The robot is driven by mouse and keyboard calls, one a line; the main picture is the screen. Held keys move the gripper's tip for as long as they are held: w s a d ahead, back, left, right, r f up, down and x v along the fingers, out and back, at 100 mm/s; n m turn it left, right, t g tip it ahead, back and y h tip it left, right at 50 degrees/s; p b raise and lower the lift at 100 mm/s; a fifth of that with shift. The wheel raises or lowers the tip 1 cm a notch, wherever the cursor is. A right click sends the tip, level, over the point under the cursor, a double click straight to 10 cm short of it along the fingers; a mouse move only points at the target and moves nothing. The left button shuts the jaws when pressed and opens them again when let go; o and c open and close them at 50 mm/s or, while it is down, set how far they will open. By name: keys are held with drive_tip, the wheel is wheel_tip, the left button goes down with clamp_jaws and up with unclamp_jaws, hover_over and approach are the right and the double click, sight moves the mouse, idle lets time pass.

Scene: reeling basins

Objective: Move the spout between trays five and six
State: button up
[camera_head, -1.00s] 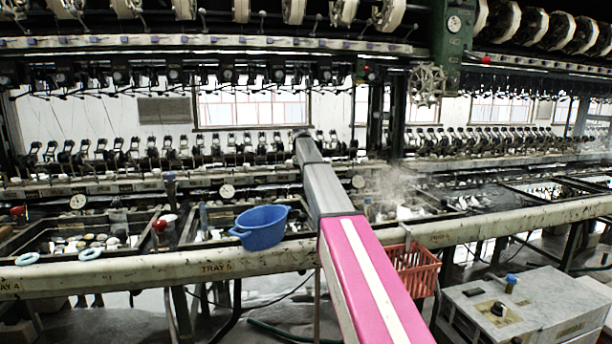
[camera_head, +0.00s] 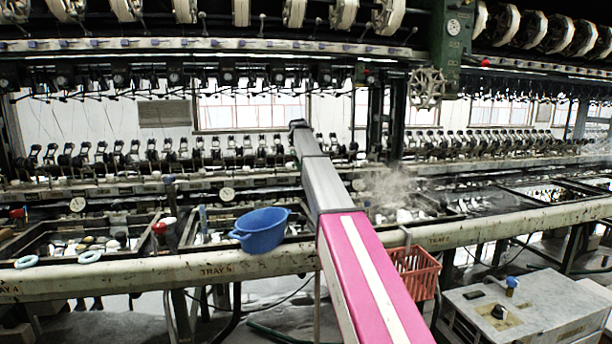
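My arm reaches away across the basins. My gripper (camera_head: 299,125) is at its far dark end, small and seen from behind, and its fingers cannot be made out. The rail label under the middle basin (camera_head: 186,240) seems to read tray 5; the label at far left seems to read tray 4. The left basin (camera_head: 40,258) holds pale cocoons. A thin upright fitting (camera_head: 170,195) and a red-knobbed one (camera_head: 159,228) stand between these two basins. I cannot tell whether either is the spout. My arm hides part of the area right of the middle basin.
A blue tub (camera_head: 262,236) sits at the rail left of my arm. A red basket (camera_head: 418,272) hangs right of it. A grey box (camera_head: 520,305) stands at lower right. Steam (camera_head: 388,188) rises behind my arm.

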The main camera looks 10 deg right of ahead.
drive_tip(key=r, duration=0.3)
drive_tip(key=a+r, duration=0.1)
drive_tip(key=r, duration=0.1)
drive_tip(key=shift+s+r, duration=0.25)
